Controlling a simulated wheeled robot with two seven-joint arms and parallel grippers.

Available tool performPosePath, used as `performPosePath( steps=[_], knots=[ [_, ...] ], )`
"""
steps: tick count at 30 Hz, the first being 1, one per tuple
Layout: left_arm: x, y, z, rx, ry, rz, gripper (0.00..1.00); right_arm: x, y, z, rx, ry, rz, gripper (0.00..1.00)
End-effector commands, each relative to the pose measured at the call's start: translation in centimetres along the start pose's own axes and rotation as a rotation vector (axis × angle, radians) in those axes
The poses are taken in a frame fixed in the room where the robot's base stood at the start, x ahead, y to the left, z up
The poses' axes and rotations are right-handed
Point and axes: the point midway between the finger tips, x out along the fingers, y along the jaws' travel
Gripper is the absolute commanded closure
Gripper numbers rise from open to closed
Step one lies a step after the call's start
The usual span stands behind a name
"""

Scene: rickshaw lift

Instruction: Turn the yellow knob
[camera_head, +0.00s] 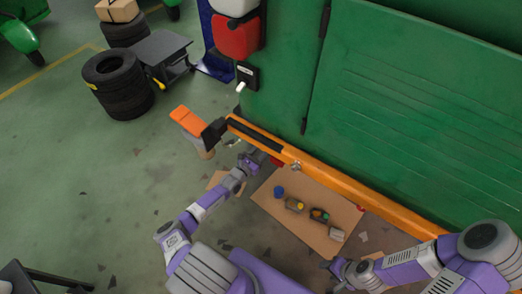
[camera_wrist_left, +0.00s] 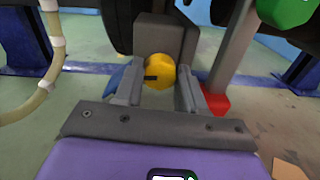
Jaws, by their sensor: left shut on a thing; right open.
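The yellow knob (camera_wrist_left: 161,72) shows in the left wrist view, round and with a dark slot on its face, in front of a grey block (camera_wrist_left: 165,38). My left gripper (camera_wrist_left: 160,92) has its two grey fingers on either side of the knob and is shut on it. In the head view my left gripper (camera_head: 258,158) is at the near side of the orange bar (camera_head: 335,180), and the knob is hidden there. My right gripper (camera_head: 345,272) is open and empty at the bottom, near the cardboard sheet.
The green vehicle body (camera_head: 420,100) fills the upper right, behind the orange bar. A cardboard sheet (camera_head: 290,222) with several small parts lies on the floor below the bar. Stacked tyres (camera_head: 118,86) and a grey table (camera_head: 160,48) stand at upper left. The left floor is mostly clear.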

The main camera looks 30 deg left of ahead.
Motion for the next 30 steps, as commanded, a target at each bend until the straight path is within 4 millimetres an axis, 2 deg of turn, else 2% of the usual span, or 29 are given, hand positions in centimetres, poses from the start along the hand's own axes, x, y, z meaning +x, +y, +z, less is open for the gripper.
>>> performPosePath(
  steps=[13, 30],
  knots=[
    [0.0, 0.1, 0.2, -0.368, -0.007, 0.000, 0.91, -2.8, -1.0, 0.1, 0.000, 0.000, 0.000, 0.48],
    [0.0, 0.2, -0.1, -0.911, -0.024, 0.003, 0.91, -3.5, -1.3, 0.1, 0.000, 0.000, 0.000, 0.48]
  ],
)
